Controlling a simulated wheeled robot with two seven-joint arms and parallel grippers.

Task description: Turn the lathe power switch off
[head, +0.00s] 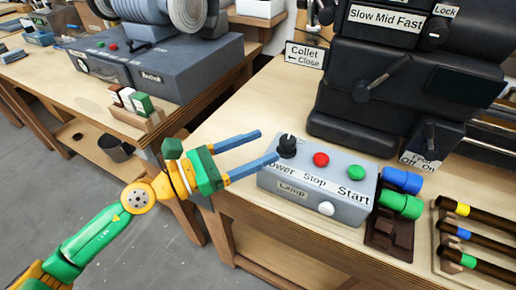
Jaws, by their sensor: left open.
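The lathe power switch (288,145) is a black knob with a white mark, at the left end of a grey control box (318,182). The label under it reads "Power", partly covered by my finger. A red Stop button (321,159) and a green Start button (356,173) are to its right. My left gripper (268,147) is open and empty. Its blue fingers point right, their tips just left of the knob, the lower one near the box's left edge. I cannot tell if it touches. My right gripper is not in view.
A black lathe (395,100) stands behind the box. Blue (402,180) and green (400,203) cylinders lie right of it, beside a rack of dark rods (478,236). A second bench (60,75) with a grey machine (150,70) is at the left, with open floor between.

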